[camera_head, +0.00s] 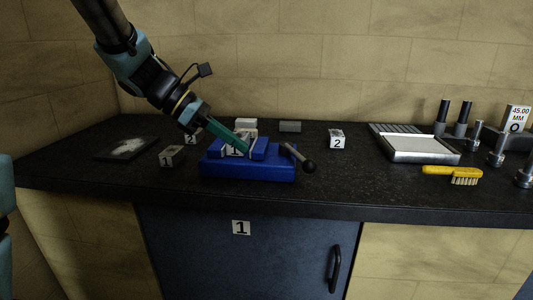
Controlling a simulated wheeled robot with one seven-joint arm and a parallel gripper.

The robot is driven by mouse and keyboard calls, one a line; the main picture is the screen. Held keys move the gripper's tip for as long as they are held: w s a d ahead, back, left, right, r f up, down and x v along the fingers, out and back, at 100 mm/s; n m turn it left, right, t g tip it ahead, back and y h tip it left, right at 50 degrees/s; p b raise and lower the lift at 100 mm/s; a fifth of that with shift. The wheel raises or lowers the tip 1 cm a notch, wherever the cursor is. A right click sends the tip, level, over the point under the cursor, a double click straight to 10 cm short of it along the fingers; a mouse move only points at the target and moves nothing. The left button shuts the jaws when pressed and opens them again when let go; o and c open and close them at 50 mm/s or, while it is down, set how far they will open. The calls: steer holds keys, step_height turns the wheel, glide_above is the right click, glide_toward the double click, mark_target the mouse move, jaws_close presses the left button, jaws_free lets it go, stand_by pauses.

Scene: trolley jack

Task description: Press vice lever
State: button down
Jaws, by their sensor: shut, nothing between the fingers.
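The blue vice (248,169) stands on the dark worktop near its front edge. Its lever, a dark handle with a round knob (309,167), sticks out at the vice's right side and slants down to the right. My gripper (243,149) is shut and empty; its green fingers reach down from the upper left to the top of the vice, near a block marked 1 (234,152) in the jaws. The fingers are left of the lever and apart from it. I cannot tell whether they touch the block or the vice, and they hide part of the jaws.
A block marked 2 (337,139) and a grey block (290,126) lie behind the vice. A tray (423,157), a yellow brush (452,173) and several metal cylinders are at the right. A dark plate (128,148) is at the left.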

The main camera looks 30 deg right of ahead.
mark_target(297, 154)
steer(key=shift+s+d+r+p+x, duration=0.2)
steer(key=shift+r+p+x, duration=0.25)
steer(key=shift+x, duration=1.55)
steer(key=shift+s+d+r+p+x, duration=0.1)
steer(key=shift+d+r+p+x, duration=0.4)
steer(key=shift+x, duration=1.5)
steer(key=shift+s+d+r+p+x, duration=0.15)
steer(key=shift+p+x, duration=0.45)
steer(key=shift+x, duration=1.45)
